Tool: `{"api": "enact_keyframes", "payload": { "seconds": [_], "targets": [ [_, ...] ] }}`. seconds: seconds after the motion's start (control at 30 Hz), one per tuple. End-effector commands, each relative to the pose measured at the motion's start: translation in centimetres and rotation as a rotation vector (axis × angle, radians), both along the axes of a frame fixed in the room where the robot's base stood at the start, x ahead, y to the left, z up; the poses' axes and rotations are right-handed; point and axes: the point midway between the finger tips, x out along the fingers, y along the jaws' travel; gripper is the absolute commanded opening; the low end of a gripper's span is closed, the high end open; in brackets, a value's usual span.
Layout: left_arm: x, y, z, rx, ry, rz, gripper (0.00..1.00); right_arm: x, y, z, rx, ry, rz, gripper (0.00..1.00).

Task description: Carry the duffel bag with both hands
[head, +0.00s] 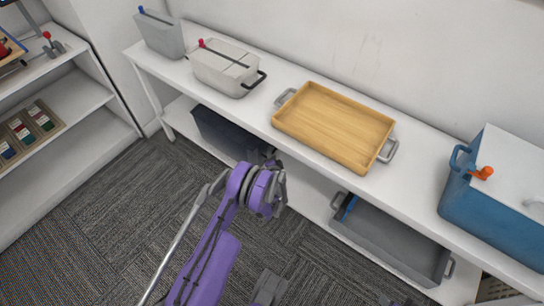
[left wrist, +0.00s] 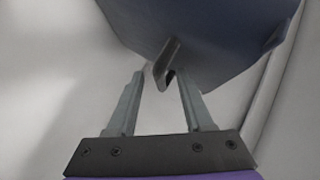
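A dark navy, long body (head: 226,132), likely the duffel bag, lies on the lower shelf under the left part of the white bench. My left arm partly covers its right end. My left gripper (head: 275,168) is at that end; its fingertips are hidden in the head view. In the left wrist view my left gripper (left wrist: 160,95) is open, its two grey fingers apart. The dark blue body (left wrist: 205,30) fills the top of that view. A grey handle-like tab (left wrist: 166,62) hangs from it, in line with the gap between the fingers.
On the bench top (head: 420,160) stand a grey bin (head: 160,34), a pale bin (head: 222,68), a wooden tray (head: 335,125) and a blue cooler (head: 500,195). A grey crate (head: 390,238) sits on the lower shelf. Carpet (head: 95,215) is open to the left.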

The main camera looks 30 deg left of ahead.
Motion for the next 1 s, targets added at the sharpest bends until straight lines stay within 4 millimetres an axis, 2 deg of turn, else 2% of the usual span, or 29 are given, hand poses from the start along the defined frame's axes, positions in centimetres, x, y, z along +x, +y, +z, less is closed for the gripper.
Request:
{"api": "enact_keyframes", "payload": {
  "seconds": [0.03, 0.27, 1.0],
  "targets": [
    [0.0, -0.02, 0.0, 0.0, 0.0, 0.0, 0.43, 0.0, 0.0, 0.0, 0.0, 0.0, 0.0, 0.5],
    [-0.02, -0.03, 0.0, 0.0, 0.0, 0.0, 0.01, 0.0, 0.0, 0.0, 0.0, 0.0, 0.0, 0.5],
    [-0.02, -0.05, 0.01, 0.0, 0.0, 0.0, 0.0, 0.0, 0.0, 0.0, 0.0, 0.0, 0.0, 0.5]
  ]
}}
